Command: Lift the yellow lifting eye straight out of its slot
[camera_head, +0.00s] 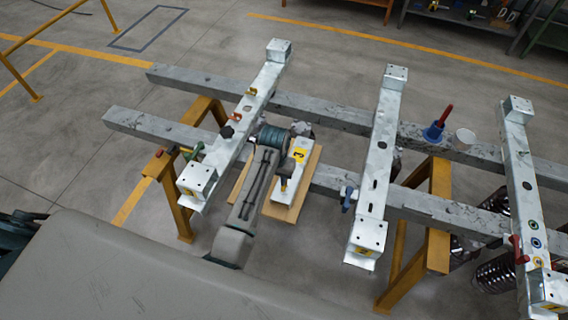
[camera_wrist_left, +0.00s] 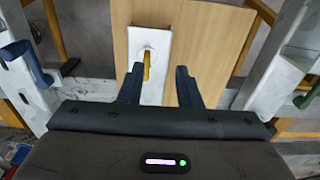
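The yellow lifting eye (camera_wrist_left: 147,66) stands in a slot in a white plate (camera_wrist_left: 150,38). In the head view the eye shows as a small yellow piece (camera_head: 284,184) at the near end of the white plate (camera_head: 279,194). My left gripper (camera_wrist_left: 160,70) is open. In the wrist view the eye appears between its fingers, closer to the left finger; I cannot tell the height gap. In the head view the left gripper (camera_head: 299,132) is over the far end of the plate, its fingertips mostly hidden. My right gripper is not in view.
The plate lies on a wooden board (camera_head: 305,181) between two metal crossbeams (camera_head: 228,135) (camera_head: 377,160). A blue clamp (camera_head: 348,199) is on the right crossbeam, a green one (camera_head: 193,152) by the left. Yellow trestles (camera_head: 439,220) support the long rails.

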